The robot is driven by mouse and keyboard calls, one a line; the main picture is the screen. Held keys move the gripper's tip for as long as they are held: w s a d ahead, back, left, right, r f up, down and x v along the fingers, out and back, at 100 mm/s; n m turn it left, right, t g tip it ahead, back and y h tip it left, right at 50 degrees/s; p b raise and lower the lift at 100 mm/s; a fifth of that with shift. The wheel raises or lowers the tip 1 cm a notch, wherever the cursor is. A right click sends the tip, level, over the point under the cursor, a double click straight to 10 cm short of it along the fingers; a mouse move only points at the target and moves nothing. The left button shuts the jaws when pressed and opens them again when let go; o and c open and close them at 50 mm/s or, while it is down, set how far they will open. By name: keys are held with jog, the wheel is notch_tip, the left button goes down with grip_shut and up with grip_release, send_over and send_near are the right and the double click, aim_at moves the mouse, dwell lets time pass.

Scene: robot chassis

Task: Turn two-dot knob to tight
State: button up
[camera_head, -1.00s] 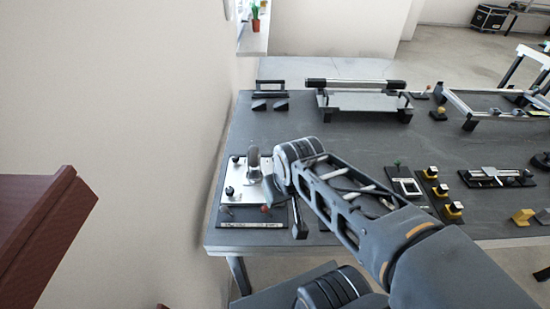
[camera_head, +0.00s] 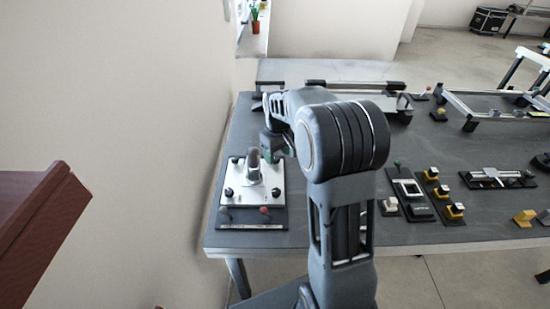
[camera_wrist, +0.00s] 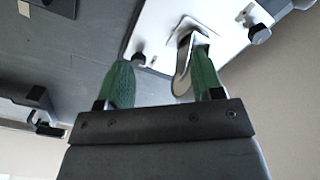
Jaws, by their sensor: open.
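A white plate (camera_head: 250,176) on a dark base carries several black knobs and an upright grey curved handle (camera_head: 254,162). One black knob (camera_head: 228,191) is at its front left and another (camera_head: 276,193) at its front right. The dots are too small to make out, so I cannot tell which is the two-dot knob. In the wrist view, my gripper (camera_wrist: 160,57) is open, its green fingers apart. The curved handle (camera_wrist: 183,68) shows beside the right finger; contact is unclear. One knob (camera_wrist: 138,59) shows near the left finger, another (camera_wrist: 260,34) farther right.
Red-tipped lever (camera_head: 265,211) stands on the dark base's front strip. Yellow-and-black switches (camera_head: 443,190) and a slider device (camera_head: 497,178) sit to the right on the grey table (camera_head: 330,85). A wall is close on the left. Framed glass fixtures stand at the back.

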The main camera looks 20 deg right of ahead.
jog(key=w+d+f+n, duration=0.2)
jog(key=w+d+n, duration=0.15)
jog(key=w, duration=0.35)
notch_tip(320, 180, up, 4)
jog(key=r+n, duration=0.1)
jog(key=n, duration=0.4)
send_over(276, 158)
jog(key=shift+n, duration=0.85)
notch_tip(276, 158, down, 14)
jog(key=shift+w+a+f, duration=0.1)
jog(key=shift+f, duration=0.1)
jog(key=c, duration=0.9)
